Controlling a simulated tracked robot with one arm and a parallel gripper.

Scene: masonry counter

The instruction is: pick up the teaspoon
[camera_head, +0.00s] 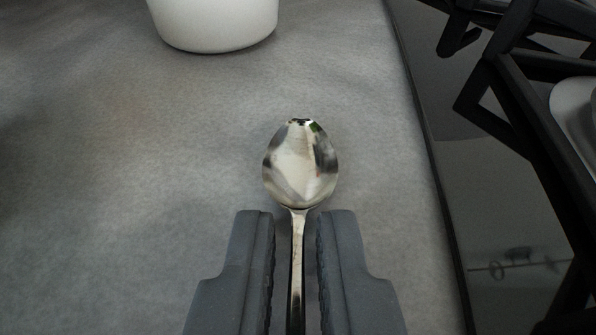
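The teaspoon (300,170) is shiny metal and lies on the grey counter in the middle of the head camera view. Its bowl points away from me, and its handle runs down toward the bottom edge of the picture. My gripper (297,222) is open, with one dark grey finger on each side of the handle, just behind the bowl. A gap shows between the handle and each finger. The far end of the handle is cut off by the picture's lower edge.
A white round vessel (214,22) stands on the counter (120,150) at the top, beyond the spoon. At right is a glossy black cooktop (490,220) with black pan-support bars (530,120) and a pale round object (574,108) partly behind them. The counter at left is clear.

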